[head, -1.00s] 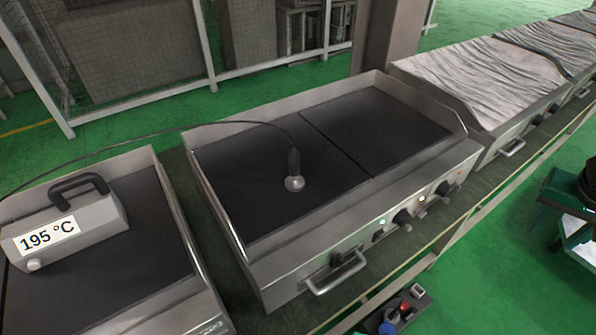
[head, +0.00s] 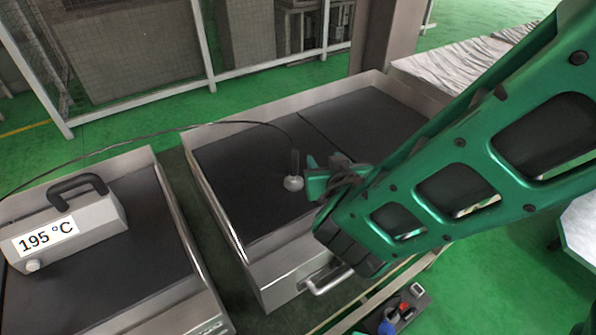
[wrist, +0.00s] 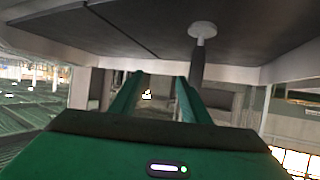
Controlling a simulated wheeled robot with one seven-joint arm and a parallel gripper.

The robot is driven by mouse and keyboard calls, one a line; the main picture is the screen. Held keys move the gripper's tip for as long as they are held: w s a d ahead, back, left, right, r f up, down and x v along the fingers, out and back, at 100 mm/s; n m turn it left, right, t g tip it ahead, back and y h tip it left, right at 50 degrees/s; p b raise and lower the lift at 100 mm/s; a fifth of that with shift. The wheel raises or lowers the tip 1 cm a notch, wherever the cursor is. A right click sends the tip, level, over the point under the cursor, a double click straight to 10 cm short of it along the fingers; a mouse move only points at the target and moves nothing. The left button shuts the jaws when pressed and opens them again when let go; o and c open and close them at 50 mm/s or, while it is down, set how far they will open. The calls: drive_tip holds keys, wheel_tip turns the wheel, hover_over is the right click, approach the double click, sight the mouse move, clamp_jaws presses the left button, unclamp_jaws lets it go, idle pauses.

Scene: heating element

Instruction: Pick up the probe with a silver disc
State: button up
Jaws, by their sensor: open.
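The probe has a black upright handle (head: 295,161) with a cable from its top and a silver disc (head: 293,183) at its foot. It stands on the left plate of the middle griddle (head: 245,190). My gripper (head: 318,180) is just right of the probe in the head view, low over the plate, open and empty. In the wrist view, which looks upside down, the disc (wrist: 203,29) is at the top and the handle (wrist: 197,66) hangs below it. The handle is beyond the tip of the right-hand finger, not between the two fingers (wrist: 160,85).
A box reading 195 °C (head: 65,228) with a black handle sits on the left griddle (head: 120,285). The probe's thin cable (head: 150,130) arcs leftward towards that box. My arm covers the griddle's front right and its knobs. A mesh fence (head: 140,60) stands behind.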

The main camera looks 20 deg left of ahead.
sight(297, 160)
drive_tip(key=shift+n+y, duration=0.6)
drive_tip(key=shift+y, duration=0.3)
drive_tip(key=s+a, duration=0.1)
drive_tip(key=a, duration=0.2)
drive_tip(key=s+a, duration=0.1)
drive_tip(key=shift+s+a+f, duration=0.2)
drive_tip(key=shift+s+a, duration=0.15)
drive_tip(key=shift+a, duration=0.05)
drive_tip(key=x, duration=0.3)
drive_tip(key=shift+w+a+f, duration=0.1)
drive_tip(key=shift+w+a, duration=0.05)
drive_tip(key=shift+w, duration=0.05)
drive_tip(key=shift+a+x, duration=0.25)
drive_tip(key=shift+x, duration=3.1)
drive_tip(key=shift+s, duration=0.15)
clamp_jaws()
